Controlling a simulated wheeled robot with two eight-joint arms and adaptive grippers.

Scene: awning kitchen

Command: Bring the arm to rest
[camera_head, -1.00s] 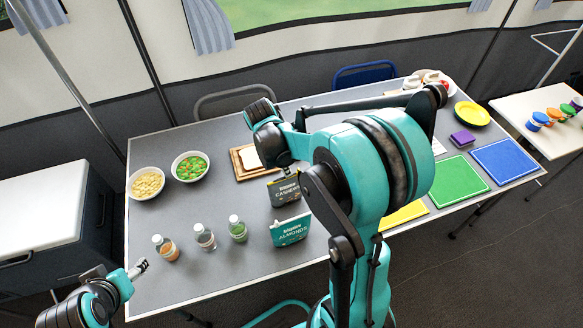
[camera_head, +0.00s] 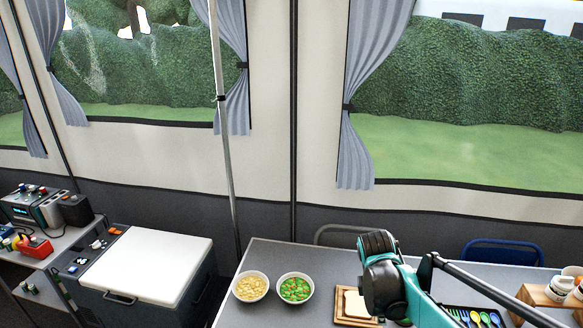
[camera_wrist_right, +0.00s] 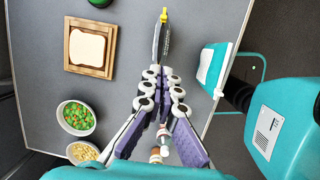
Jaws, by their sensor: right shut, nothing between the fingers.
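My right gripper (camera_wrist_right: 161,76) is shut and empty in the right wrist view, its fingers together above the grey table (camera_wrist_right: 120,100). The dark cashews bag (camera_wrist_right: 163,38), seen nearly edge-on, stands just beyond the fingertips; I cannot tell how wide the gap is. My right arm (camera_head: 385,285) rises at the lower edge of the head view, bent over the table, with its gripper mostly out of sight. My left gripper is out of view.
Sliced bread on a wooden board (camera_wrist_right: 70,50), a bowl of vegetables (camera_head: 295,288) and a pale bowl (camera_head: 251,287) lie left of my right arm. The teal almonds bag (camera_wrist_right: 208,66) stands right of the gripper. A white-topped cooler (camera_head: 150,268) stands left of the table.

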